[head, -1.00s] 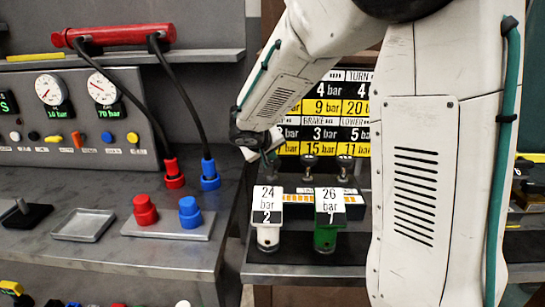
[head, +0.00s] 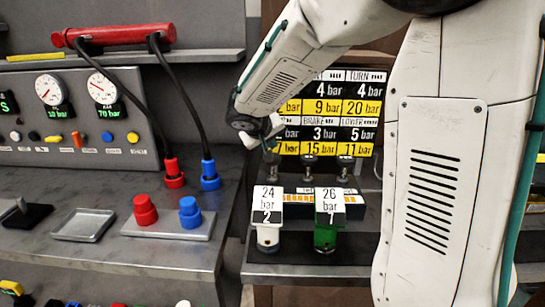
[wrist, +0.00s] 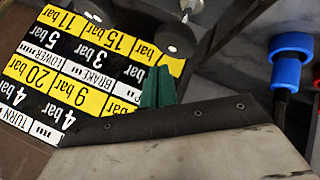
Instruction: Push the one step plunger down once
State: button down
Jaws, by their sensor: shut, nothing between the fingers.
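Several grey round-topped plungers stand in a row below the pressure placard in the head view: a left one (head: 270,168), a middle one (head: 309,167) and a right one (head: 343,167). I cannot tell which is the one step plunger. Dark round knobs (wrist: 176,40) also show in the wrist view beside the upside-down placard (wrist: 60,75). My gripper (head: 268,143) is above the left plunger in the head view, partly hidden by its own wrist. Its green fingertips (wrist: 158,87) are together and empty in the wrist view, and I see no contact with a knob.
A white unit (head: 267,237) labelled 24 bar and a green unit (head: 326,238) labelled 26 bar stand in front of the plungers. The placard (head: 330,112) rises behind. Left are red (head: 145,210) and blue (head: 190,212) knobs, a shallow tray (head: 83,225) and hoses.

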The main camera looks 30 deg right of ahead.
jog(key=shift+r, duration=2.15)
jog(key=shift+s, duration=0.15)
jog(key=s+a+f+g+y, duration=0.1)
jog(key=s+a, duration=0.5)
jog(key=s, duration=1.1)
jog(key=s+a+f+n+g+y, duration=0.1)
jog(key=s+a+g+y, duration=0.2)
jog(key=s, duration=1.4)
jog(key=a+y, duration=0.2)
jog(key=y, duration=0.1)
jog(key=shift+s+a, duration=0.2)
jog(key=shift+a, duration=0.15)
jog(key=shift+d, duration=0.15)
